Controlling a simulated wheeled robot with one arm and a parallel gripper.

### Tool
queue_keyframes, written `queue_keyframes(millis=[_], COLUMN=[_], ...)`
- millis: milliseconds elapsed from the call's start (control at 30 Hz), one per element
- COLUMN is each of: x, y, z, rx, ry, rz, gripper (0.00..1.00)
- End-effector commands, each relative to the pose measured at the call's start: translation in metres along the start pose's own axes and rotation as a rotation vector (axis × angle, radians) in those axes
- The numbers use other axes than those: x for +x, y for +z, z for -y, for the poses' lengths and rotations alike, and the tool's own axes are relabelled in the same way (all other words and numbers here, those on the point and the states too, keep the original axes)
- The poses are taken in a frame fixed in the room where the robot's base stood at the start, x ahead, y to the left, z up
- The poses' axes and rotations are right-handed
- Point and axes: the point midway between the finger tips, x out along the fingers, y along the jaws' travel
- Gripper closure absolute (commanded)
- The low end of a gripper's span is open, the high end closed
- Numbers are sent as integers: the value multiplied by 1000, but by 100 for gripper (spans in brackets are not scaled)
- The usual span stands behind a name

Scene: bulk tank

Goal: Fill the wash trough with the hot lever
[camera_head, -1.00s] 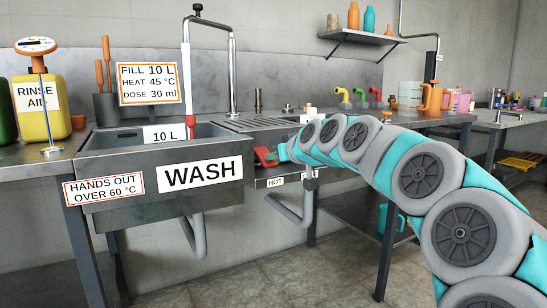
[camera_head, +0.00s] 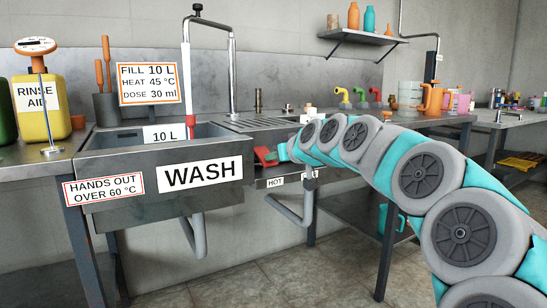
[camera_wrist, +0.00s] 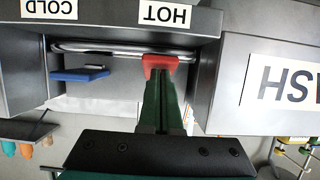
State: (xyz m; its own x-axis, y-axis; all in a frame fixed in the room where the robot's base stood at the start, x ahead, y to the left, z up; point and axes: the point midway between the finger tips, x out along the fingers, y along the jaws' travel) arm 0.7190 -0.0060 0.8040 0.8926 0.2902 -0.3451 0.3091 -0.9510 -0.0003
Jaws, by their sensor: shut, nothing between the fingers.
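The wash trough (camera_head: 120,172) is a grey steel basin on the left with a WASH label on its front. A tall tap (camera_head: 231,70) stands behind it, and I cannot make out any stream or the water level. The red lever (camera_head: 265,157) is right of the trough, above the HOT label (camera_head: 275,183); it also shows in the wrist view (camera_wrist: 160,62). My gripper (camera_head: 283,152) is shut and empty, its green fingers (camera_wrist: 161,82) right at the red lever. They seem to touch it. The blue lever (camera_wrist: 80,74) is by the COLD label (camera_wrist: 48,8).
A HANDS OUT OVER 60 °C sign (camera_head: 104,187) is on the trough front. The yellow rinse aid can (camera_head: 42,105) is at left.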

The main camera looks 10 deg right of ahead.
Motion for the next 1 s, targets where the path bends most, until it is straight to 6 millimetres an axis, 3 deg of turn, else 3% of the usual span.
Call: queue_keyframes(millis=[367, 800, 1000], x=[-31, -114, -127], y=[-34, -35, -34], z=[5, 4, 4], rx=[-2, 0, 0], ry=[2, 3, 1], rz=[-2, -6, -1], gripper=[100, 100, 100])
